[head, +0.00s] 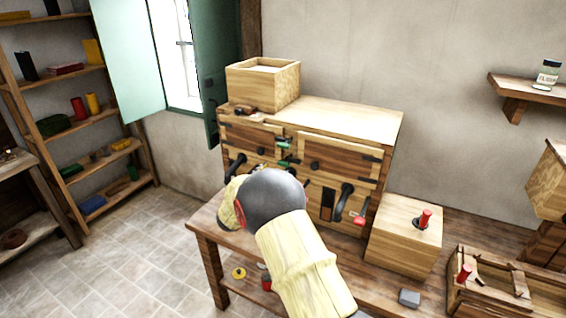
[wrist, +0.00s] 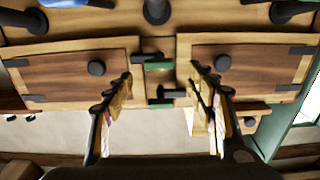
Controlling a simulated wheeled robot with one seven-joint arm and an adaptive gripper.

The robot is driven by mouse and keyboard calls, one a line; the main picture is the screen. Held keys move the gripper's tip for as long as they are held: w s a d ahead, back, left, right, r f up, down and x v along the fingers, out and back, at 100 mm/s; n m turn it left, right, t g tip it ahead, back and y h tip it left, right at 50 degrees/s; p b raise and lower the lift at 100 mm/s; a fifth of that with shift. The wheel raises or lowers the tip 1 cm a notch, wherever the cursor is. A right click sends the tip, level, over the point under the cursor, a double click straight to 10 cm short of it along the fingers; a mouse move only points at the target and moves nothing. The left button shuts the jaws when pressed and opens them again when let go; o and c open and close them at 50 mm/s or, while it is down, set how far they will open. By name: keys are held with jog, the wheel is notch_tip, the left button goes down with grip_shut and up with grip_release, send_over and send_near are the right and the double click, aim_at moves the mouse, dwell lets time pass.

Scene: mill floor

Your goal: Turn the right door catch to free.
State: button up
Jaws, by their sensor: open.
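A wooden cabinet (head: 352,116) with two small upper doors stands on the bench. In the head view the right door (head: 335,153) is shut and has a dark round knob. The wrist view is upside down against the head view, so this right door (wrist: 75,75) is at its left. Between the doors are green catch parts (head: 284,143), also in the wrist view (wrist: 158,67), with a dark lever (wrist: 172,93) pointing right there. Which part belongs to which door I cannot tell. My gripper (wrist: 161,73) is open and empty, its fingers either side of the catch area. My arm hides it in the head view.
A wooden box (head: 262,84) stands on the cabinet top. Dark curved handles (head: 343,202) stick out below the doors. A box with a red-topped lever (head: 405,235) stands to the right, beside a wooden tray (head: 490,285). Green shutters (head: 128,62) are at the left.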

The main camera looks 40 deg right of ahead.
aim_at(283, 162)
jog(key=b+x, duration=0.1)
jog(key=x, duration=0.6)
jog(key=shift+d, duration=0.4)
jog(key=c, duration=1.1)
jog(key=shift+c, duration=0.3)
